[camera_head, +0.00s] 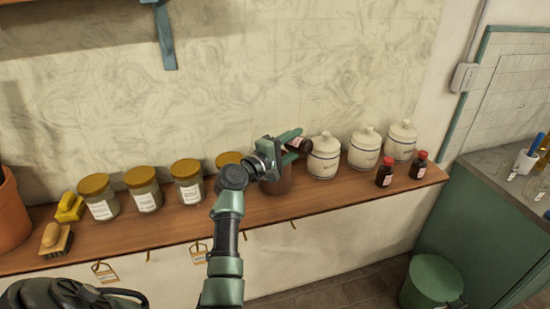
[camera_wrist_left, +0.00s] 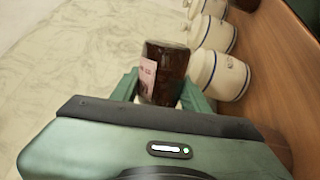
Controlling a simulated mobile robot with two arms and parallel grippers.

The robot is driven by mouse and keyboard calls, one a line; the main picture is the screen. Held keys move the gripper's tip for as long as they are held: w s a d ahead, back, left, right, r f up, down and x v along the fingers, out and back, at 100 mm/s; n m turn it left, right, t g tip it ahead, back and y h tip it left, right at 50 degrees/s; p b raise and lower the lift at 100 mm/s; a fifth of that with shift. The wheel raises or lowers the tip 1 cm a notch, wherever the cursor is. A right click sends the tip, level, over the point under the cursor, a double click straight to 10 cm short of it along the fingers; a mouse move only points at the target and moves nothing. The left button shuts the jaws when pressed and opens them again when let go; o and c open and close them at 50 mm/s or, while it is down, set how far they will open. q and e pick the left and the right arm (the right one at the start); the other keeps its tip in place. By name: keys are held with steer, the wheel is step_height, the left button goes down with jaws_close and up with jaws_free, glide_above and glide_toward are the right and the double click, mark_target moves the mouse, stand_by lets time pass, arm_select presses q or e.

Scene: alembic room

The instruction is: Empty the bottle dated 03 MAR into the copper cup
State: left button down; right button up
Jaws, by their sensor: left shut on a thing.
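My left gripper (camera_head: 292,143) is shut on a dark brown bottle (camera_head: 301,147) with a pale label, held tilted above the shelf. In the left wrist view the bottle (camera_wrist_left: 165,80) sits between the two green fingers, its pinkish label on the left side; the date cannot be read. A dark copper-brown cup (camera_head: 277,184) stands on the shelf just below the gripper, partly hidden by it. I cannot tell whether anything flows from the bottle. Two more brown bottles with red caps (camera_head: 385,172) (camera_head: 418,165) stand upright on the shelf. My right gripper is not in view.
Three white canisters (camera_head: 324,158) stand right of the cup, close to the held bottle. Several jars with yellow lids (camera_head: 143,190) line the wooden shelf (camera_head: 180,220) at left, beside brushes (camera_head: 56,238). A green bin (camera_head: 432,283) stands on the floor.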

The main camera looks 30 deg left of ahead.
arm_select(q)
steer(key=shift+r, duration=0.1)
steer(key=shift+a+r+n+p, duration=0.1)
steer(key=shift+r+n+p, duration=0.15)
steer(key=shift+p, duration=0.35)
steer(key=shift+n+p, duration=0.3)
steer(key=shift+n, duration=0.05)
steer(key=shift+a+r+n+p, duration=0.15)
steer(key=shift+r+n+p, duration=0.1)
steer(key=shift+n+p, duration=0.45)
steer(key=shift+f, duration=0.1)
stand_by(0.3)
